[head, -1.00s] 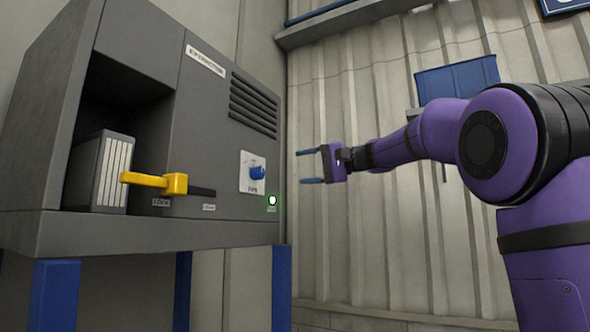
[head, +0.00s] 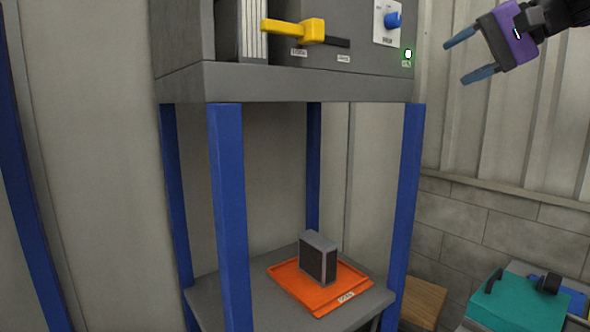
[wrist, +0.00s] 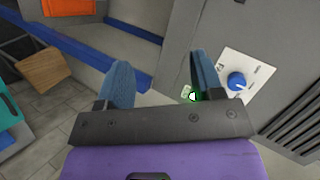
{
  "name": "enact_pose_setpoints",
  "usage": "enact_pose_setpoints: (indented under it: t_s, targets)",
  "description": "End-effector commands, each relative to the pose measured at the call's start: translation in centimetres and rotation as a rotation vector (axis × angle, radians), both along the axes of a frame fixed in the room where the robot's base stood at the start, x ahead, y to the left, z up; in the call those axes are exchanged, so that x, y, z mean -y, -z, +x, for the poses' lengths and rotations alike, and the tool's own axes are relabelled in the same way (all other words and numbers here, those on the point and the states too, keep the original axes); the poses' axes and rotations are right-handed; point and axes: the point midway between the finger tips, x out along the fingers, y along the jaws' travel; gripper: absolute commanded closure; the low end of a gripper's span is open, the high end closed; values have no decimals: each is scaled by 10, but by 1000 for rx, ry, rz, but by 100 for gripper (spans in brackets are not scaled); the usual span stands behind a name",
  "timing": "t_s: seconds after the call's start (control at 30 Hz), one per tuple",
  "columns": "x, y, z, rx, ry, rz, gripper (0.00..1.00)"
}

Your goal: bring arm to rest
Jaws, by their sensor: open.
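My gripper (head: 468,58) is at the upper right in the head view, with its two blue fingers spread apart and nothing between them. It points left toward the grey machine (head: 290,82) and is apart from it in that view. In the wrist view my gripper (wrist: 158,82) is open and empty, with the machine's panel behind the right finger.
The machine has a yellow lever (head: 293,31), a blue knob (head: 393,20) and a lit green lamp (head: 408,54). Blue legs (head: 231,215) hold it up. On the lower shelf, an orange tray (head: 300,294) bears a dark block (head: 318,258). A teal case (head: 520,303) is at the lower right.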

Motion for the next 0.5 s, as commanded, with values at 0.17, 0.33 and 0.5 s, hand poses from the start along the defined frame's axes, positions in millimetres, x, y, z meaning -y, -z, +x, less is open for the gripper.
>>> enact_pose_setpoints:
  t_s: [0.17,0.33,0.5]
  targets:
    - [-14,74,-69,-72,-1,-241,39]
    - [-15,146,-131,-101,-18,-502,39]
    - [-7,210,-185,-91,-48,-756,39]
